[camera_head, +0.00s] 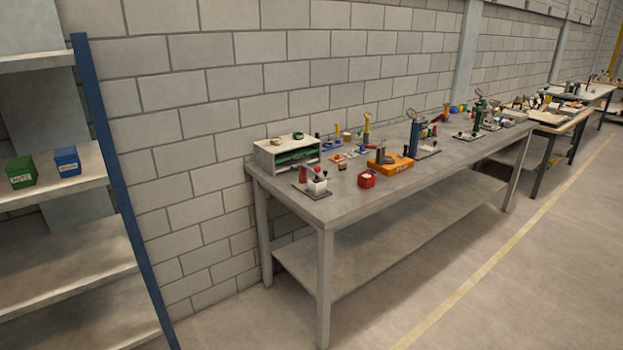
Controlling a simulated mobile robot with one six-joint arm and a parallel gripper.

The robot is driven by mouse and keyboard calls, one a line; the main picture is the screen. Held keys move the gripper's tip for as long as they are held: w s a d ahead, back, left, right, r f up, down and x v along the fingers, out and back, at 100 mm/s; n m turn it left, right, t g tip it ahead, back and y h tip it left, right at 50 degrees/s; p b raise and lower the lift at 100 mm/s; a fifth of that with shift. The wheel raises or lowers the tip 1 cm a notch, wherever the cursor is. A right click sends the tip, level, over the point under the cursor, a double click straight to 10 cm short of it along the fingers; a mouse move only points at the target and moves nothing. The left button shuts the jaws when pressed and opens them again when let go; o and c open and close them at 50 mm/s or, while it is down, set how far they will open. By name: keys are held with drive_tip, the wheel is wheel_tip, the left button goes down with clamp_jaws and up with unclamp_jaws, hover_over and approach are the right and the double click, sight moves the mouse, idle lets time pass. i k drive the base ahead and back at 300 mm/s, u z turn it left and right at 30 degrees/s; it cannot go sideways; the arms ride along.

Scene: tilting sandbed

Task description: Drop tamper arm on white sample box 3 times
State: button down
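A small white box (317,185) sits on a dark base plate (313,193) at the near left corner of the long grey workbench. A small red upright part (302,174) stands beside the box, and a dark knob shows just above the box. These may be the tamper and its arm, but they are too small to tell, and I cannot tell whether the arm touches the box. My gripper is not in view.
The grey workbench (340,208) stands along a block wall. Shelving with green (21,172) and blue bins (67,162) stands left. Floor in front is clear.

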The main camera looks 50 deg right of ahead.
sight(317, 169)
drive_tip(key=i, duration=0.95)
drive_tip(key=u, duration=0.05)
